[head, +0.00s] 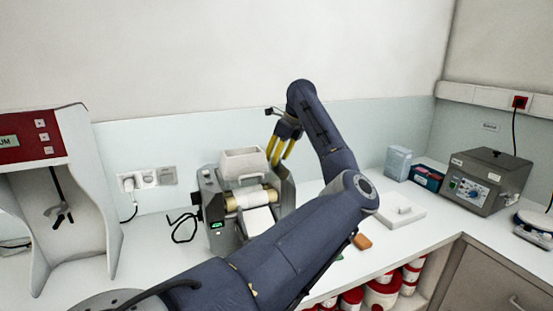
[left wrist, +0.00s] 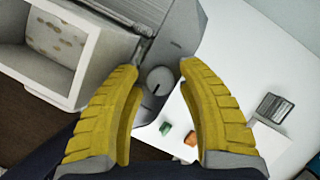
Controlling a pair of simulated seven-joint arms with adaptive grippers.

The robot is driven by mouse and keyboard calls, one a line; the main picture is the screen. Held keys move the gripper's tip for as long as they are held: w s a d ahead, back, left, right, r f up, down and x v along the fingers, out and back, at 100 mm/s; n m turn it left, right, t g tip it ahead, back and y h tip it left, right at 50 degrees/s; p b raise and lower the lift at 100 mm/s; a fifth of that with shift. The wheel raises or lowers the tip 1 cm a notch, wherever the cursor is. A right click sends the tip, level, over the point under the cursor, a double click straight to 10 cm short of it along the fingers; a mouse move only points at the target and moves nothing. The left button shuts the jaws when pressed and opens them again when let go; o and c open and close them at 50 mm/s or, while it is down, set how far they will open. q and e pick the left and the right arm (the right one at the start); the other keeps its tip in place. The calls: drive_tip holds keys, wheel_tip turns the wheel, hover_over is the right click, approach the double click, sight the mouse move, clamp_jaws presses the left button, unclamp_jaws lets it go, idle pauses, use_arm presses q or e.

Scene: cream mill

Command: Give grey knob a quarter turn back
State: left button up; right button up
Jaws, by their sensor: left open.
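The cream mill (head: 215,212) stands on the white counter, with a pale hopper on top and rollers in front. The grey knob (left wrist: 159,79) shows in the left wrist view as a small round knob with a dark mark, on the mill's grey side panel (left wrist: 183,30). I cannot make it out in the head view. My left gripper (head: 278,160) has yellow fingers and is at the mill's right side. In the left wrist view the open fingers (left wrist: 159,67) stand either side of the knob, with visible gaps. My right gripper is not in view.
My left arm crosses over the counter in front of the mill. A white block (head: 402,210), small boxes (head: 398,163) and a grey device (head: 487,182) stand to the right. A red-topped stand (head: 35,140) is at the left. Red-lidded tubs (head: 380,292) sit below the counter.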

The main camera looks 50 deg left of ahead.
use_arm(q)
drive_tip(key=shift+a+f, duration=0.1)
drive_tip(key=shift+f, duration=0.1)
clamp_jaws()
idle(0.3)
